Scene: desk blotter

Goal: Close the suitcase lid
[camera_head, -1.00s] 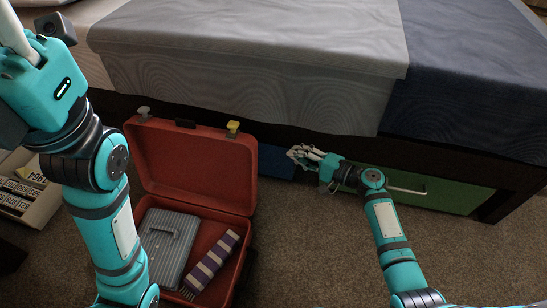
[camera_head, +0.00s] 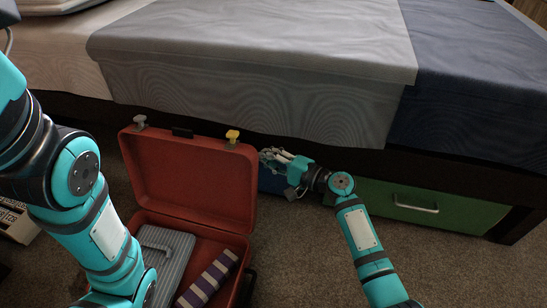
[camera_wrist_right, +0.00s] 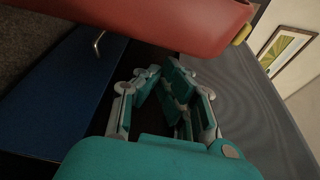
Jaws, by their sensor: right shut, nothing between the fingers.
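The red suitcase stands open on the carpet, its lid (camera_head: 190,180) upright and leaning back towards the bed. Its base (camera_head: 222,243) holds a grey ribbed item (camera_head: 170,262) and a striped purple and cream item (camera_head: 208,280). My right gripper (camera_head: 268,156) is shut and empty, just right of the lid's upper right corner, near the yellow latch (camera_head: 233,135). In the right wrist view the lid (camera_wrist_right: 170,22) crosses the top, beyond the gripper (camera_wrist_right: 172,72). I cannot tell whether they touch. My left arm comes in at the left; its gripper is out of frame.
The bed (camera_head: 260,85) with grey and navy covers stands behind the suitcase. Under it are a blue drawer (camera_head: 270,182) and a green drawer (camera_head: 440,208) with a metal handle. A box (camera_head: 14,222) lies at the left. Carpet is clear at front right.

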